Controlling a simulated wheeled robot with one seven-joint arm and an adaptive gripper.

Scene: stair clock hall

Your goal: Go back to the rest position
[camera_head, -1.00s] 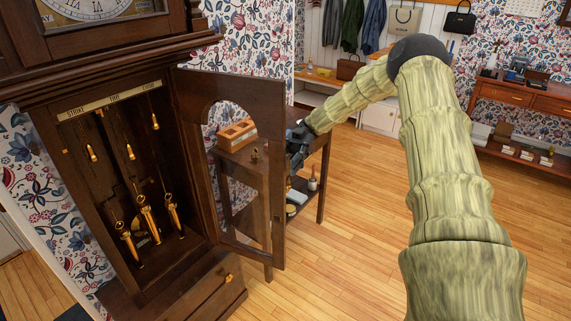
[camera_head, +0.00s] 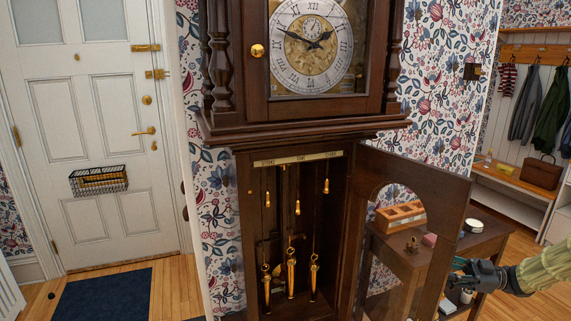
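My gripper (camera_head: 459,279) is at the right edge of the head view, beside the open clock door (camera_head: 427,225) and in front of the small side table. Its fingers are small and partly dark, and I cannot tell whether they are open or shut. My arm enters from the right. The tall dark wood clock (camera_head: 297,150) stands in the middle, its lower door swung open to the right. Inside its case hang several brass weights (camera_head: 291,278) and chains under a pale label strip (camera_head: 297,159).
A small side table (camera_head: 490,243) behind the clock door carries a wooden divided box (camera_head: 400,216) and small items. A white door (camera_head: 95,120) with a wire basket (camera_head: 99,180) and a dark blue mat (camera_head: 100,295) are at left. A bench (camera_head: 513,184) stands at far right.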

